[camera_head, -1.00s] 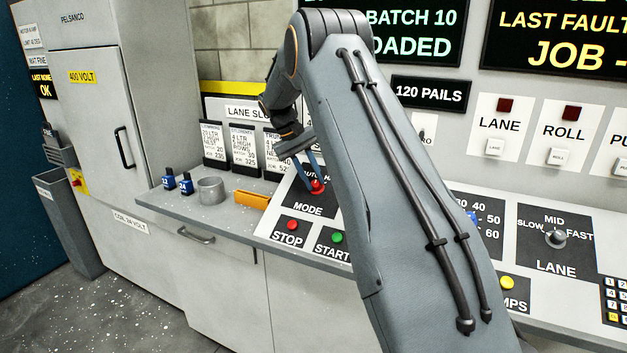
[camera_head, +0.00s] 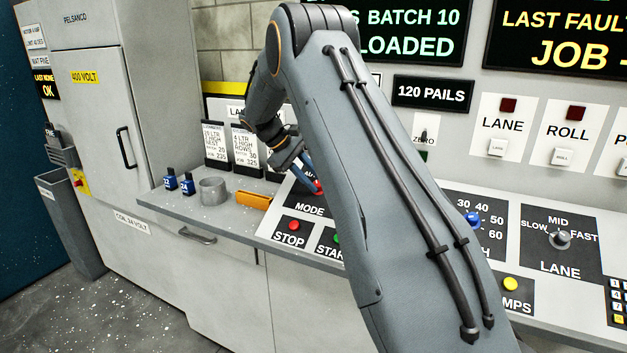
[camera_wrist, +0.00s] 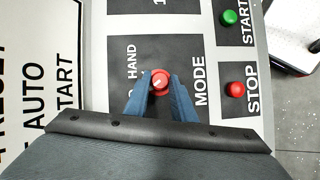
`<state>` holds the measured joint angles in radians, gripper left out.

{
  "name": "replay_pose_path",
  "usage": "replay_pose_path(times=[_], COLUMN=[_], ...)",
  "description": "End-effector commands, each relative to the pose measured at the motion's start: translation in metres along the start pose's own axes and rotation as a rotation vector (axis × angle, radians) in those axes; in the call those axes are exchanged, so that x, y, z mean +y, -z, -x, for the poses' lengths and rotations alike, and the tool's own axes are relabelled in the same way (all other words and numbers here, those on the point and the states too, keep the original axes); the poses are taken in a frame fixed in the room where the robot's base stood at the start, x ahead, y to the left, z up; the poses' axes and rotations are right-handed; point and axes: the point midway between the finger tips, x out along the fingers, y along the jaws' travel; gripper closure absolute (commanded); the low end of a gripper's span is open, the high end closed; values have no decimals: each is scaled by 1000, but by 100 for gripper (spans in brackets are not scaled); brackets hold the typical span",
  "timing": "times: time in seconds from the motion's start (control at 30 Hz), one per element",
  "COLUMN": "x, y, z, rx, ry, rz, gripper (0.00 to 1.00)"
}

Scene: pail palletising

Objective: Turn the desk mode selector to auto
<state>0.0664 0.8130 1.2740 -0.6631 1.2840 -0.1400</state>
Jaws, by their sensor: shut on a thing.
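The mode selector is a red knob (camera_wrist: 160,82) on a dark panel marked MODE (camera_wrist: 200,80). In the wrist view my gripper (camera_wrist: 160,86) has its two blue fingers on either side of the knob, shut on it. A white mark shows on the knob's face. The word HAND shows above and left of the knob; the label below it is partly hidden by a finger. In the head view the knob (camera_head: 318,187) shows only partly behind my arm, with the gripper (camera_head: 310,178) at it.
A red STOP button (camera_head: 294,225) and a green START button (camera_head: 337,238) sit just in front of the mode panel. A blue knob (camera_head: 473,219) is to the right.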

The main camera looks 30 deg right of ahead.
Motion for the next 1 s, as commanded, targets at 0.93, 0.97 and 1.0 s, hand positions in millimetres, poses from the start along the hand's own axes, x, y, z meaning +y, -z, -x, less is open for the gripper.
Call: replay_pose_path(times=[0.93, 0.97, 1.0], x=[1, 0, 0], y=[2, 3, 2], z=[18, 23, 29], rx=[6, 6, 6], ry=[-4, -4, -3], rz=[-1, -1, -1], gripper=[58, 58, 58])
